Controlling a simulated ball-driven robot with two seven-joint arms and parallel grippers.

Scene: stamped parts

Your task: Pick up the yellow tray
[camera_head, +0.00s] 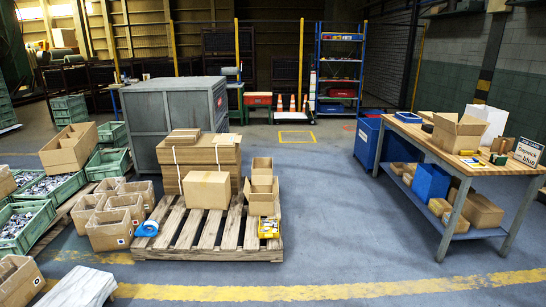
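A small yellow tray (268,233) is at the front right corner of the wooden pallet (188,252), in front of open cardboard boxes (262,195). It seems to hold small items, too small to make out. Neither my left nor my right gripper is in the view.
Open boxes (110,229) and green crates (25,232) crowd the left. A workbench (440,150) stands at the right. The floor (335,215) between pallet and bench is clear.

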